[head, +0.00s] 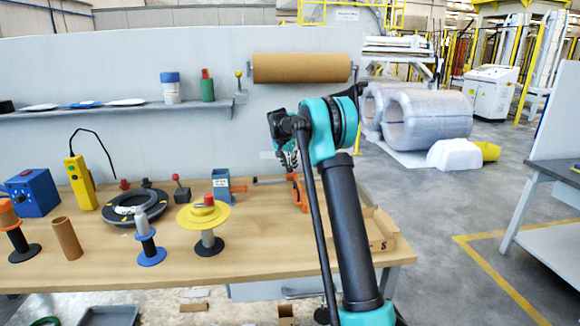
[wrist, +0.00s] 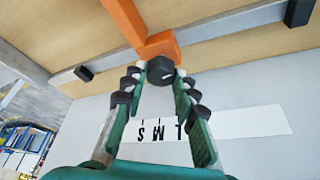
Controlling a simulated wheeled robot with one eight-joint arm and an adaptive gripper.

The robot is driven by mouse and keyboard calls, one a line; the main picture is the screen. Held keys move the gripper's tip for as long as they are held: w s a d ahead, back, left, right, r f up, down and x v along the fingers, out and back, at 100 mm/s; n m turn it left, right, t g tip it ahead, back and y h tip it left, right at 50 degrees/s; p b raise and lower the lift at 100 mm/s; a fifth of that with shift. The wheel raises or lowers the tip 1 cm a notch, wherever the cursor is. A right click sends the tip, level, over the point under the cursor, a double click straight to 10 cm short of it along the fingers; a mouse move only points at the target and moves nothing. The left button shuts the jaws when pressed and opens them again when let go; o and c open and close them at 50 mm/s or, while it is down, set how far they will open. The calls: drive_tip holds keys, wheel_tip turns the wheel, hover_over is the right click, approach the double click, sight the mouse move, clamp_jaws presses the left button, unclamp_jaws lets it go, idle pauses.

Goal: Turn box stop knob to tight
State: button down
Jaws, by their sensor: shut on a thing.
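The box stop knob (wrist: 160,70) is a small dark round knob on an orange bracket (wrist: 158,44) in the wrist view. My gripper (wrist: 160,76) has its green fingers around the knob, closed on it at the tips. In the head view the orange stop (head: 298,192) stands at the bench's back right, and my gripper (head: 290,166) points down at it. The knob is hidden there. No tight mark can be made out.
A white strip (wrist: 240,122) with size letters lies beyond my fingers. The wooden bench (head: 290,245) also holds a blue vise-like block (head: 221,186), a yellow flanged spool (head: 203,215) and a black coil (head: 122,208), all left of my arm. An open cardboard box (head: 382,236) sits right.

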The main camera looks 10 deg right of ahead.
drive_tip(key=m, duration=0.2)
drive_tip(key=m+g+h, duration=0.1)
drive_tip(key=m, duration=0.1)
drive_tip(key=shift+w+a+m, duration=0.1)
drive_tip(key=shift+w+m, duration=0.05)
drive_tip(key=shift+m, duration=0.15)
drive_tip(key=m+g, duration=0.1)
drive_tip(key=m, duration=0.2)
drive_tip(key=shift+w+m+g+h, duration=0.1)
drive_tip(key=shift+m+g+h, duration=0.3)
drive_tip(key=m+g, duration=0.1)
drive_tip(key=m, duration=0.2)
drive_tip(key=shift+w, duration=0.1)
drive_tip(key=shift+m+g, duration=0.8)
drive_tip(key=shift+m, duration=1.1)
drive_tip(key=c, duration=1.2)
unclamp_jaws()
